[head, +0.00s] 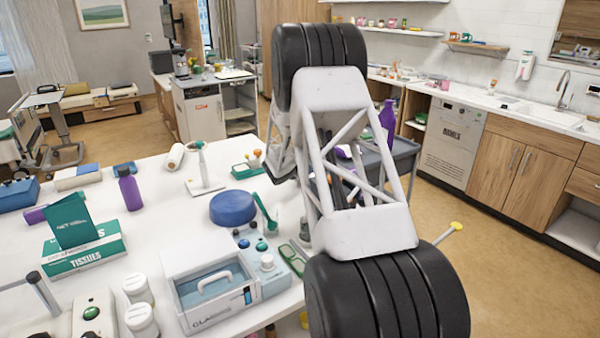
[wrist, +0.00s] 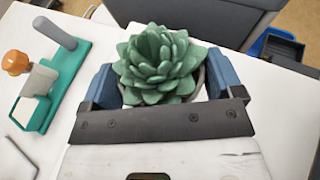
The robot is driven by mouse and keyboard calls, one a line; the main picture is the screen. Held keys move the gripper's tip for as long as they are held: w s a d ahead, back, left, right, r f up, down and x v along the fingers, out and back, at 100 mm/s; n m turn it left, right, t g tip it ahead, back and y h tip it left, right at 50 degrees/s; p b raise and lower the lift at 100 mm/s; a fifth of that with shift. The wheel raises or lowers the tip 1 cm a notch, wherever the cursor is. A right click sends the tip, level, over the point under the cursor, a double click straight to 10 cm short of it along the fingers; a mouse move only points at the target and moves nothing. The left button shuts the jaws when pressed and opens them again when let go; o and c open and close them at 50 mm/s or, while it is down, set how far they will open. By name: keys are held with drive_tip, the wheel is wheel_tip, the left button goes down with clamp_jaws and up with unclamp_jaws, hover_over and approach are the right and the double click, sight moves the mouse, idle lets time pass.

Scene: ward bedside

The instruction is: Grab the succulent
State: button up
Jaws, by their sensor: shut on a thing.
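The succulent (wrist: 157,58), a green rosette of thick pointed leaves, sits between the two blue fingers of my gripper (wrist: 162,80) in the wrist view. The fingers are shut on it, one on each side. A bit of a grey pot rim shows below the leaves; the rest of the pot is hidden. I cannot tell whether it touches the white table (wrist: 85,75) or hangs above it. In the head view my own arm covers the succulent and the gripper.
A teal tray (wrist: 50,100) with an orange-topped item and a grey-handled item lies left of the gripper. In the head view the table holds a blue disc (head: 233,207), a purple bottle (head: 130,190), a tissue box (head: 88,252) and a white case (head: 212,290). A grey cart (head: 402,150) stands beyond.

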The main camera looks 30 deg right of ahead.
wheel_tip(320, 180, up, 8)
drive_tip(key=shift+f, duration=0.15)
drive_tip(key=shift+a, duration=0.1)
idle(0.7)
